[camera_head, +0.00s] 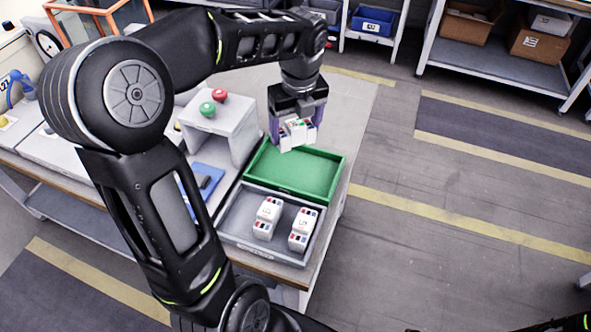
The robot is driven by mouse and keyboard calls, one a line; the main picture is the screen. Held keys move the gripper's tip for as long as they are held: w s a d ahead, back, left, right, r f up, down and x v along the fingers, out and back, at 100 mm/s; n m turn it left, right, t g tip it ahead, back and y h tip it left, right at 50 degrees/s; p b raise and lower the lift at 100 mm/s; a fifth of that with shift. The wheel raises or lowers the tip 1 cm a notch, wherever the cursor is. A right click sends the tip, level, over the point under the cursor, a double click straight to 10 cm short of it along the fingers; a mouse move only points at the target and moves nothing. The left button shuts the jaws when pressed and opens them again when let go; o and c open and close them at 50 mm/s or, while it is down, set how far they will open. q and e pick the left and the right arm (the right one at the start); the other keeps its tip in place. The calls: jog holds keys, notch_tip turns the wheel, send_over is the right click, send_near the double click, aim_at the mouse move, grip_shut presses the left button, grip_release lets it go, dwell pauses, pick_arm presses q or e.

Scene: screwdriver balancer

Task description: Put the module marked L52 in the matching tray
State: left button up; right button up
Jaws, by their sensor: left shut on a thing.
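My left gripper (296,122) is shut on a white module (297,135) with small coloured marks. It holds the module above the far end of the green tray (292,172), near that tray's back rim. The green tray looks empty. A grey tray (240,211) sits directly in front of it and holds two white modules (267,217) and (303,229) with coloured terminals. Their printed labels are too small to read surely, and no label is readable on the held module. My right gripper is not clearly visible.
A grey stand with a red button (219,95) and a green button (207,108) stands left of the green tray. A blue item (207,177) lies left of the trays. Shelves with a blue bin (372,20) and cardboard boxes (467,24) stand behind. Floor at right is clear.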

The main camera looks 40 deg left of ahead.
pick_arm(q)
send_over(295, 169)
jog(key=shift+s+d+f, duration=0.1)
jog(key=shift+f, duration=1.5)
jog(key=shift+s+d+f, duration=0.1)
jog(key=shift+f, duration=1.45)
jog(key=shift+f, duration=1.85)
jog(key=shift+f, duration=0.2)
jog(key=o, duration=1.9)
